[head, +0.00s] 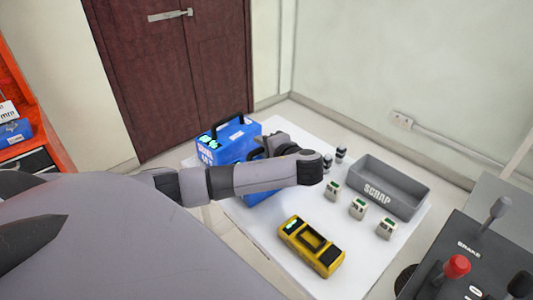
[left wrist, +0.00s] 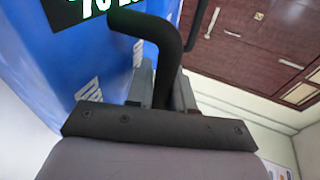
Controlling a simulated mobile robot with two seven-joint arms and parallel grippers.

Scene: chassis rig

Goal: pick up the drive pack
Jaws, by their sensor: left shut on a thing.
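A blue pack (head: 215,150) with white lettering and black handles stands at the back left of the white table; I take it as the drive pack. My left arm hides part of its front. My left gripper (head: 262,150) is at its near right side. In the left wrist view the gripper (left wrist: 163,88) is shut on a bent black handle (left wrist: 152,28), close beside the blue wall (left wrist: 85,65). Whether the pack touches the table under the arm cannot be told. My right gripper is not in view.
On the white table (head: 285,270) lie a yellow pack (head: 312,245) and several small pale blocks (head: 358,208). A grey scrap bin (head: 415,198) stands at the right. A control panel with a red knob (head: 457,266) is at the lower right. An orange rack (head: 22,90) is at far left.

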